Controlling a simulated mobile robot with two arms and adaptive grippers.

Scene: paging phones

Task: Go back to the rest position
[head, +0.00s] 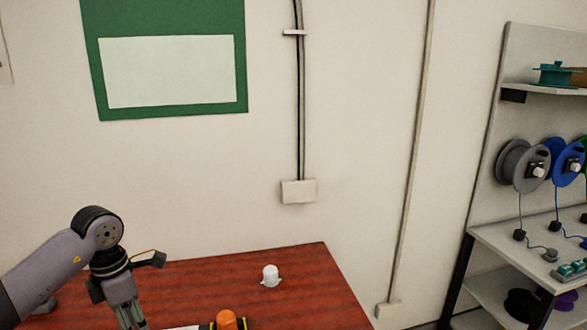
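My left gripper (128,315) is at the lower left, pointing down over the left part of the red-brown table (310,285). Its fingers appear close together, but the tips run to the bottom edge, so I cannot tell whether it is open or shut. I see nothing clearly held in it. My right arm and gripper are not in view.
A small white object (270,276) stands near the table's back right. An orange-topped object (228,319) with yellow and black parts is cut off below. A shelf rack (497,240) with cable reels (524,165) stands at right. The wall is behind the table.

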